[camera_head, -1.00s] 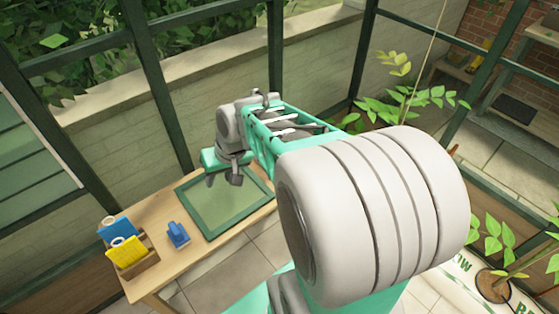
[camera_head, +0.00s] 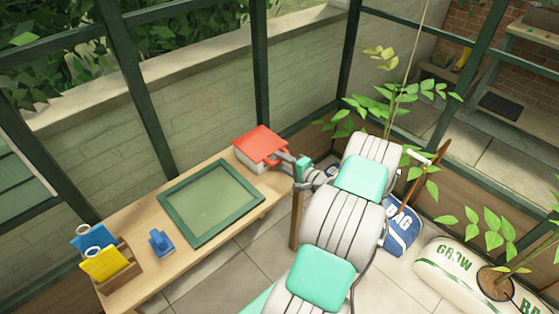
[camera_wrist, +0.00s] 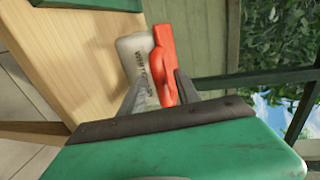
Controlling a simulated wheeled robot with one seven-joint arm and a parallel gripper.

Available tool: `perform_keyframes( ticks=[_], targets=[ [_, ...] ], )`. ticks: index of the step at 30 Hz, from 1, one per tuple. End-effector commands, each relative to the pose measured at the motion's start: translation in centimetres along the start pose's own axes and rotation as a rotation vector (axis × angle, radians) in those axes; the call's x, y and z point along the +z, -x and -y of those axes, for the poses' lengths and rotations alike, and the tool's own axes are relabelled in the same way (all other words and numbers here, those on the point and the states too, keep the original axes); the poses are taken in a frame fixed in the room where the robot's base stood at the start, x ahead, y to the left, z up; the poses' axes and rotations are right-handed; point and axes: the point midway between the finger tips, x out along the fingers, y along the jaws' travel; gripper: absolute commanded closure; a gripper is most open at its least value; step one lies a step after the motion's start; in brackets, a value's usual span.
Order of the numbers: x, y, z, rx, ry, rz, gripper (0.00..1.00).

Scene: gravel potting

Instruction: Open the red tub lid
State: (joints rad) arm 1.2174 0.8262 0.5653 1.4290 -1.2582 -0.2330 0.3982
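The tub has a red lid (camera_head: 260,143) and a pale body, and stands at the far right end of the wooden table. The lid looks shut. A red tab of the lid shows between the fingers. I see a gap on the left finger's side; contact on the right is unclear. The gripper (camera_head: 284,157) is small in the head view.
A green-framed tray (camera_head: 185,232) lies on the table left of the tub. A blue object (camera_head: 160,243) and a wooden holder (camera_head: 125,283) with blue and yellow items are further left. A blue bag (camera_head: 403,228) and a grow bag (camera_head: 440,258) with plants stand right.

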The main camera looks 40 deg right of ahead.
Motion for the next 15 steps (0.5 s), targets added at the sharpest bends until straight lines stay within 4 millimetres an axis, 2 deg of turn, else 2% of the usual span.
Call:
perform_keyframes(
  ticks=[4, 11, 15],
  targets=[
    [0.06, -1.47, -0.02, 0.001, 0.001, 0.001, 0.61],
    [0.04, -1.6, 0.0, 0.001, 0.001, 0.001, 0.61],
    [0.04, -1.59, 0.0, 0.001, 0.001, 0.001, 0.72]
  ],
)
